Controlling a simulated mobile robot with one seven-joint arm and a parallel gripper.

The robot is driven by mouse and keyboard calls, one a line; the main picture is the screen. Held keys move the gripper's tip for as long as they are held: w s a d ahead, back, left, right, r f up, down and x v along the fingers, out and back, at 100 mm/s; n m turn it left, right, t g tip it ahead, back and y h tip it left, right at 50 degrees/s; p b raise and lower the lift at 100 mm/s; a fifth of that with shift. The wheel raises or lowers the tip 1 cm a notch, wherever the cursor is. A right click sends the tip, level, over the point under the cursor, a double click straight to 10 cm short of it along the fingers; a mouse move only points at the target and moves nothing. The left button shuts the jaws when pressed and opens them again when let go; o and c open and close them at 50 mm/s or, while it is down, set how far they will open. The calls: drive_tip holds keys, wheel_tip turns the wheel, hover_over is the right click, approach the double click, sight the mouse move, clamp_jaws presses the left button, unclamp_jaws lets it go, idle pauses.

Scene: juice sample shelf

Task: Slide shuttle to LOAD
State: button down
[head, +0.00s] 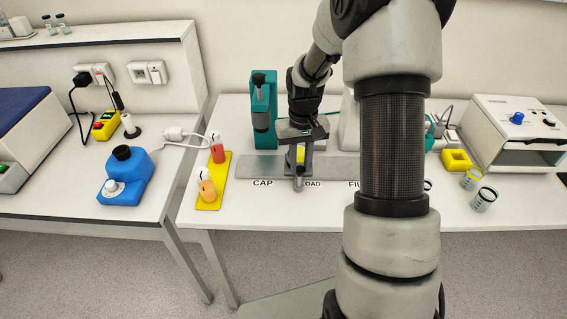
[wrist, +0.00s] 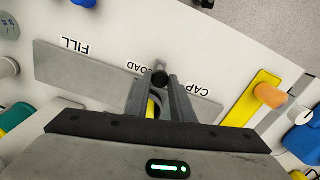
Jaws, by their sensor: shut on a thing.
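The shuttle's dark round handle (wrist: 160,77) sits between my fingertips in the wrist view. My gripper (wrist: 162,88) is shut on it, and the gripper also shows in the head view (head: 301,142). A yellow part (head: 300,154) shows just below the gripper, and most of the shuttle is hidden. The grey track (head: 340,167) runs left to right under it, with the labels CAP (head: 262,183), LOAD (head: 313,184) and FILL (head: 353,184) along its front. The shuttle stands at LOAD, with the handle covering the label's first letter.
A teal device (head: 263,110) stands behind the track. A yellow plate (head: 207,199) with red and orange bottles lies at left. Two small cups (head: 483,200) and a white oven-like machine (head: 510,130) are at right. My arm hides the track's right end.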

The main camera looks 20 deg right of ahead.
drive_tip(key=d, duration=0.2)
drive_tip(key=s+d, duration=0.1)
drive_tip(key=shift+d+r, duration=0.1)
drive_tip(key=shift+d, duration=0.25)
drive_tip(key=c, duration=1.5)
unclamp_jaws()
drive_tip(key=shift+c, duration=0.2)
wheel_tip(320, 180, up, 17)
drive_tip(key=shift+r, duration=0.2)
drive_tip(key=shift+s, duration=0.1)
